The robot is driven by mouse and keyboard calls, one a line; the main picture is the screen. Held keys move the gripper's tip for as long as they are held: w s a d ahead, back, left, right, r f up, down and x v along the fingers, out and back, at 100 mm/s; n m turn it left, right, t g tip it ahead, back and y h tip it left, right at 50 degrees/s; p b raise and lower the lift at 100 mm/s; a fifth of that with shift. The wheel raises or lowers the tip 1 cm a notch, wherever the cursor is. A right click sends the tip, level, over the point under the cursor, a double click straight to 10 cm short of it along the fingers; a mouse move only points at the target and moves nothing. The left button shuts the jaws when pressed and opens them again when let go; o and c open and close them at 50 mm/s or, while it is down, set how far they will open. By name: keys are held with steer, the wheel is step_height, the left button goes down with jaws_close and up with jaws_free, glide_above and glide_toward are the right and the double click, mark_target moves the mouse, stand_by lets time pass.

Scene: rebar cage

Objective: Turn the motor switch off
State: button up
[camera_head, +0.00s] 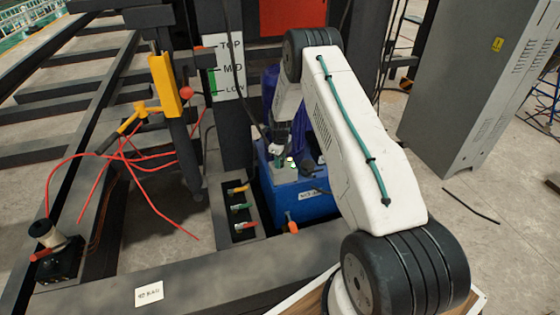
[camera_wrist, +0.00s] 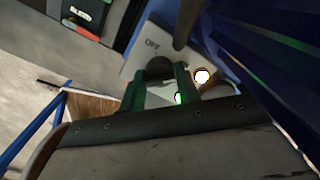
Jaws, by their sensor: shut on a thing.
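The motor switch is a dark round knob (camera_wrist: 160,67) on a light grey plate (camera_wrist: 140,58) marked "OFF" in the wrist view. My gripper (camera_wrist: 160,75) has its two green fingers on either side of the knob and is shut on it. A green light (camera_wrist: 179,98) and a bright white round light (camera_wrist: 203,76) show beside the fingers. In the head view my gripper (camera_head: 279,150) reaches down at the blue pump unit (camera_head: 292,200); the knob itself is too small to make out there. Which way the knob points is unclear.
A dark post (camera_head: 232,130) with a TOP/MID/LOW sign (camera_head: 228,68) stands left of the pump unit. A panel of coloured valve handles (camera_head: 240,208) is at its foot. A grey cabinet (camera_head: 465,100) stands right.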

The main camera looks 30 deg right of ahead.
steer(key=shift+n, duration=0.3)
steer(key=n, duration=0.3)
steer(key=shift+n, duration=0.3)
steer(key=n, duration=0.4)
steer(key=shift+n, duration=0.3)
steer(key=n, duration=0.4)
steer(key=shift+n, duration=2.5)
steer(key=o, duration=1)
